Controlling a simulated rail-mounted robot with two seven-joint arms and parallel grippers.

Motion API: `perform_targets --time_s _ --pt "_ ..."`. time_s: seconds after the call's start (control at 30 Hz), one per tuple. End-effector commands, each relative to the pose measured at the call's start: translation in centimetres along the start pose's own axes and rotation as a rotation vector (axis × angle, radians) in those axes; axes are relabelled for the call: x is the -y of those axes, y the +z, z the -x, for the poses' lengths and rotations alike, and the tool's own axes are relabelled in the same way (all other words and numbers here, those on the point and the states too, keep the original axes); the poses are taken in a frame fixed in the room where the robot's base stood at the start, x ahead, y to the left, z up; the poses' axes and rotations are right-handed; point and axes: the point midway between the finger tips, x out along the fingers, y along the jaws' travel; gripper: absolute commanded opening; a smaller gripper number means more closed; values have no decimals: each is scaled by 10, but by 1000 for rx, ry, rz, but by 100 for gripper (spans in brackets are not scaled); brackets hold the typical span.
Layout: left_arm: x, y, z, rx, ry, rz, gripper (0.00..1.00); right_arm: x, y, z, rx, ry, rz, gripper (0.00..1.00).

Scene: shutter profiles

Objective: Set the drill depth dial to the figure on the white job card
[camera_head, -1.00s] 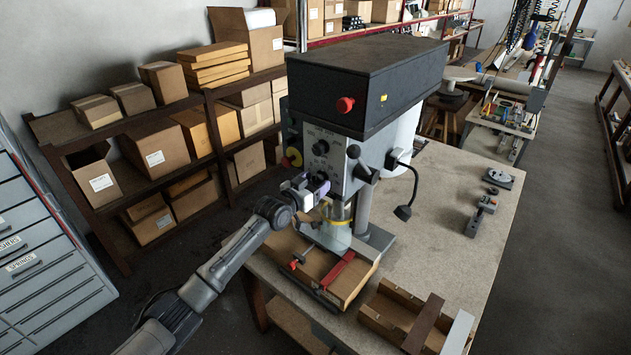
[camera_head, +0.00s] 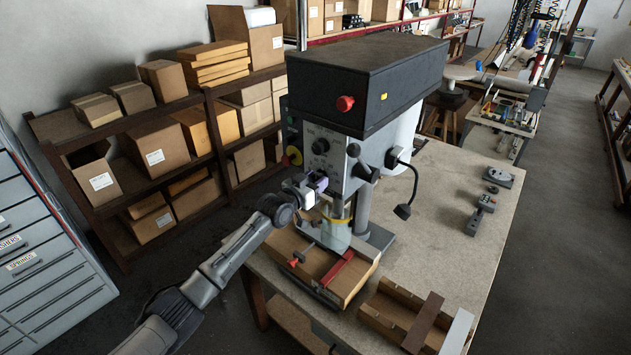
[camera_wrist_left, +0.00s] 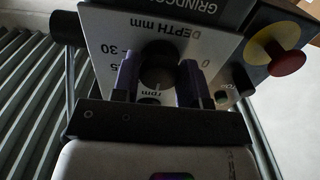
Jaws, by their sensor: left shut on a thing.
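The drill press (camera_head: 365,85) stands on the bench, its grey front panel (camera_head: 335,165) facing my left arm. My left gripper (camera_head: 318,182) is at the lower part of this panel. In the left wrist view its purple fingers (camera_wrist_left: 158,82) are shut on the black depth dial (camera_wrist_left: 157,62), one on each side. The plate (camera_wrist_left: 112,42) around the dial reads "DEPTH mm", with 30 on the left and 0 on the right. The dial's pointer is not clear. In the head view the gripper covers the dial. I cannot make out a white job card. My right gripper is not in view.
A red button (camera_head: 345,103) sits on the drill's head and a black knob (camera_head: 320,146) above my gripper. A wooden tray with a red clamp bar (camera_head: 337,268) lies below. Another wooden box (camera_head: 392,312) is at the bench's front.

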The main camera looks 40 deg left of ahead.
Motion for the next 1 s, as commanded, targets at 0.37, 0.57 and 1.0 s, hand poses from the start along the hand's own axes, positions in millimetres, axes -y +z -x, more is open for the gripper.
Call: perform_targets --time_s 0.37,0.57,1.0 --pt "-1 0 0 0 1 103 16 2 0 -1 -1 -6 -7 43" --pt "-1 0 0 0 1 269 16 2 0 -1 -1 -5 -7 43" --pt "-2 -1 0 -1 1 680 16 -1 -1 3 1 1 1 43"
